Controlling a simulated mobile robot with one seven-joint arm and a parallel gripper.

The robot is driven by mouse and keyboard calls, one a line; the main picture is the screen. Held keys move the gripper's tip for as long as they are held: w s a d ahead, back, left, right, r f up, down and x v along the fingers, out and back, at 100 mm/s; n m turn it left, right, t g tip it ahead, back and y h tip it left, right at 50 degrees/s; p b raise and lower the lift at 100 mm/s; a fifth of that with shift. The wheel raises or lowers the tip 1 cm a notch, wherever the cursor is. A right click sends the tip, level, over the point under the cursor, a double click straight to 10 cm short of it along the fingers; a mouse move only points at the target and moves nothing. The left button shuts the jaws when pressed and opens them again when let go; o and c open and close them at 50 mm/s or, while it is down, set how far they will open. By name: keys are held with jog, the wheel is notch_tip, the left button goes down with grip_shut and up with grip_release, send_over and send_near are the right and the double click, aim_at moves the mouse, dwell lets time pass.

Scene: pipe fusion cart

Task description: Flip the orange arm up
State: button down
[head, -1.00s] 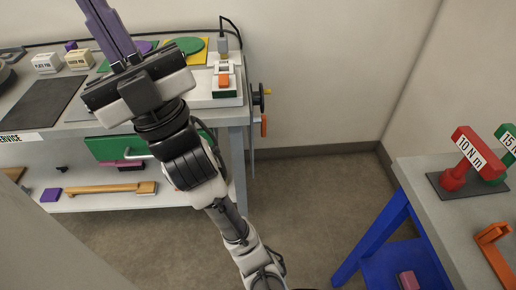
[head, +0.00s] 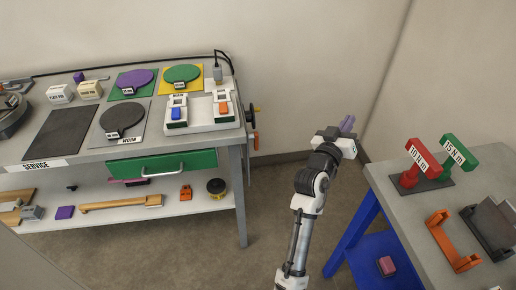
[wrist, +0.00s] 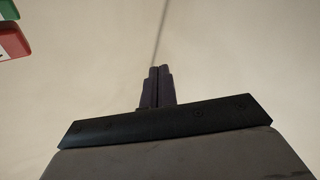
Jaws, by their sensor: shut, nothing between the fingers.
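Several orange parts show, and I cannot tell which one is the orange arm. An orange bracket-shaped piece (head: 453,241) lies on the right table. A small orange piece (head: 223,107) sits in the right slot of a white unit on the left bench. An orange handle (head: 256,142) hangs at that bench's right end. My gripper (head: 347,124) is raised between the bench and the right table, apart from all of these. Its purple fingers (wrist: 157,86) are together and empty in the wrist view, against bare wall.
The service bench (head: 45,178) on the left carries round pads and a white unit (head: 202,123). On the right table (head: 405,215) stand a red labelled piece (head: 420,160) and a green labelled piece (head: 458,150). Open floor lies between bench and table.

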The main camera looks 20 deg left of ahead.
jog(key=s+a+f+n+g+y, duration=0.1)
jog(key=s+a+f+n+y, duration=0.2)
jog(key=a+f+n, duration=0.3)
jog(key=s+a+f+n+g+y, duration=0.2)
jog(key=a+f+n+y, duration=0.4)
jog(key=f, duration=0.5)
jog(key=s+a+f+n+g+y, duration=0.1)
jog(key=s+a+f+n+y, duration=0.3)
jog(key=a+f+n, duration=0.3)
jog(key=f+n, duration=0.1)
jog(key=n, duration=0.1)
jog(key=shift+s+a+f+n+g+y, duration=0.15)
jog(key=shift+s+f+n+g+y, duration=0.15)
jog(key=shift+y, duration=0.1)
jog(key=shift+w, duration=0.1)
